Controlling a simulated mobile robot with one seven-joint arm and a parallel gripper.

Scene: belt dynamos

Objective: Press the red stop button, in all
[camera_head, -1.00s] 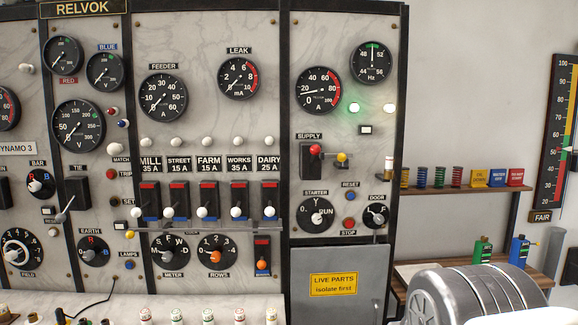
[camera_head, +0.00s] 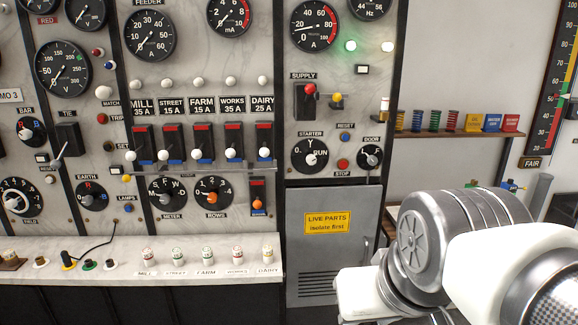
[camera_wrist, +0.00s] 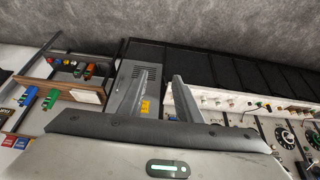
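The red stop button (camera_head: 343,165) is a small round button on the right marble panel in the head view. It sits above the STOP label, between the starter knob (camera_head: 309,155) and the door knob (camera_head: 369,158), below a blue reset button (camera_head: 345,138). Nothing covers it. My gripper (camera_wrist: 160,80) shows in the wrist view with its two grey fingers apart and nothing between them. The fingers point toward the grey cabinet with a yellow label. My gripper's fingers are not visible in the head view, where my arm fills the lower right. The stop button cannot be made out in the wrist view.
A grey door marked LIVE PARTS (camera_head: 332,245) lies below the button. A white ledge (camera_head: 190,250) with several fuses juts out at left. A supply lever (camera_head: 308,96) is above. A shelf (camera_head: 440,134) with coloured parts stands at right.

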